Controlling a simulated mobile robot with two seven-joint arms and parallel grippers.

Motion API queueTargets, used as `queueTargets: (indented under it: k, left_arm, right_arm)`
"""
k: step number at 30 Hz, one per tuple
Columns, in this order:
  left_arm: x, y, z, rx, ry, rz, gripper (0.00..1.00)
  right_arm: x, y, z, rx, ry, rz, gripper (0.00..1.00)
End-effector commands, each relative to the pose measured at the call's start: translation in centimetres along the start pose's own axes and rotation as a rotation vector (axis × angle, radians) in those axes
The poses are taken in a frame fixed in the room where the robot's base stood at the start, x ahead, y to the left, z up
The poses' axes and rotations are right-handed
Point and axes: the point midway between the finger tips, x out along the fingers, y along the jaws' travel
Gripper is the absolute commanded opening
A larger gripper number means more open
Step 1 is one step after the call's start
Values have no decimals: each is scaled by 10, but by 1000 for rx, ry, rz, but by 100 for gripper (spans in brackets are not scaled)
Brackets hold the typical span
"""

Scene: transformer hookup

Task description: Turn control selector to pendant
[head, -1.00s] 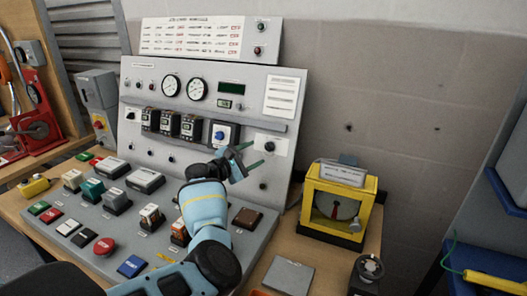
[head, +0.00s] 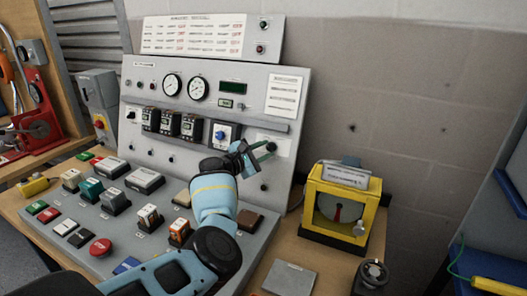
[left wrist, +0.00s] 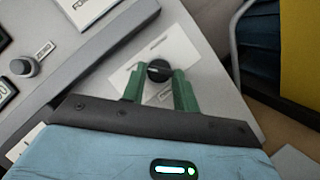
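The control selector is a black round knob (left wrist: 158,70) on a white label plate at the right side of the grey panel. In the head view the knob (head: 271,147) shows just past my fingertips. My left gripper (head: 266,150) is at the panel face with its green fingers apart. In the left wrist view the fingers (left wrist: 158,80) stand one on each side of the knob, with a small gap seeming to remain; contact is not clear. The label's lettering is too small to read. My right gripper is not in view.
The sloped desk (head: 75,222) below the panel carries several push buttons and switch blocks. A grey rail (left wrist: 95,57) runs across the panel beside the knob. A yellow-framed meter (head: 342,208) stands on the bench to the right. A blue knob (head: 220,135) sits left of the selector.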

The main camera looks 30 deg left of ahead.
Motion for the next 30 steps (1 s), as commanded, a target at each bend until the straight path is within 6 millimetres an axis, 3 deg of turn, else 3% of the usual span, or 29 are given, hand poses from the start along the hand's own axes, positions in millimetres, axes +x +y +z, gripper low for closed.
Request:
queueTargets:
  k: [2,14,30]
  left_arm:
    - [0,0,0,0,0,-1,7]
    - [0,1,0,71,1,-40,7]
    - [0,8,1,470,2,-268,7]
  right_arm:
    - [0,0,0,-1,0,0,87]
    - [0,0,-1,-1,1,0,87]
    - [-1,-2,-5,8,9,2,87]
